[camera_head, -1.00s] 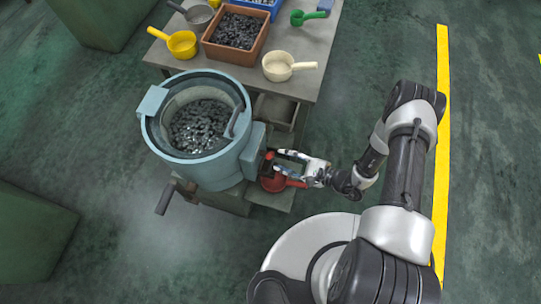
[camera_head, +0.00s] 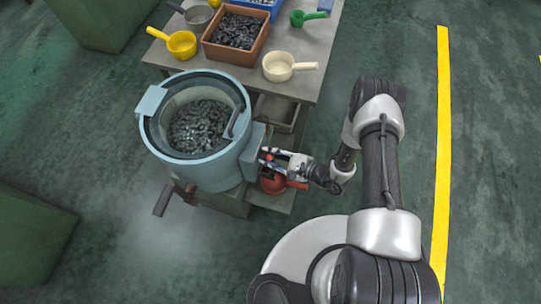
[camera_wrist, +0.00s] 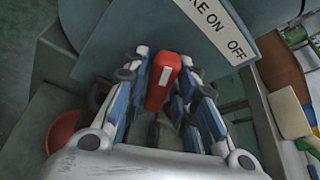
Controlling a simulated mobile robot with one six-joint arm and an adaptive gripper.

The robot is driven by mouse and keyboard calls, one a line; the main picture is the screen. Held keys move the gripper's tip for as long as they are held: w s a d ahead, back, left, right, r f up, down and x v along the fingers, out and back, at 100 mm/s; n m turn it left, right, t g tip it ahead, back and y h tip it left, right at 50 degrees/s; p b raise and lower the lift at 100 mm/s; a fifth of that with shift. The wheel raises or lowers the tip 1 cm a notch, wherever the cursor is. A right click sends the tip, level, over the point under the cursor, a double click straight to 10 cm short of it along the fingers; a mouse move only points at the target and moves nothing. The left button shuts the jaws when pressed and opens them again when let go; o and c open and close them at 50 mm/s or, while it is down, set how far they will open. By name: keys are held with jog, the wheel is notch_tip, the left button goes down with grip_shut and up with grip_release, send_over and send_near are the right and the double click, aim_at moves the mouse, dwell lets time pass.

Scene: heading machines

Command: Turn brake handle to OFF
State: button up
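The brake handle (camera_wrist: 163,80) is a red grip that stands between the two fingers of my gripper (camera_wrist: 162,88) in the wrist view. The white label (camera_wrist: 216,25) with ON and OFF lies beyond and to the right of the handle, and the handle is on the ON side. In the head view, my gripper (camera_head: 273,158) is at the right side of the light-blue bowl machine (camera_head: 223,168), where the handle is small and partly hidden.
A red pan or scoop (camera_head: 273,184) sits just below my gripper. The table (camera_head: 318,45) behind holds a brown bin (camera_head: 234,55) of dark parts, a cream scoop (camera_head: 280,67) and a yellow scoop (camera_head: 182,44). Floor to the right is clear, with a yellow line (camera_head: 441,150).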

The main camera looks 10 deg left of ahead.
grip_shut()
dwell(0.3)
jog(key=m+g+b, duration=0.1)
jog(key=m, duration=0.1)
jog(key=m+g+b, duration=0.2)
jog(key=shift+w+f+m+b, duration=0.1)
jog(key=shift+w+m+b, duration=0.1)
jog(key=shift+m+b, duration=0.1)
jog(key=m+g+b, duration=0.2)
jog(key=m+b, duration=0.1)
jog(key=shift+w, duration=0.1)
jog(key=shift+m+g+b, duration=0.4)
jog(key=shift+m+g, duration=0.1)
jog(key=shift+y, duration=0.3)
jog(key=shift+o, duration=2)
grip_release()
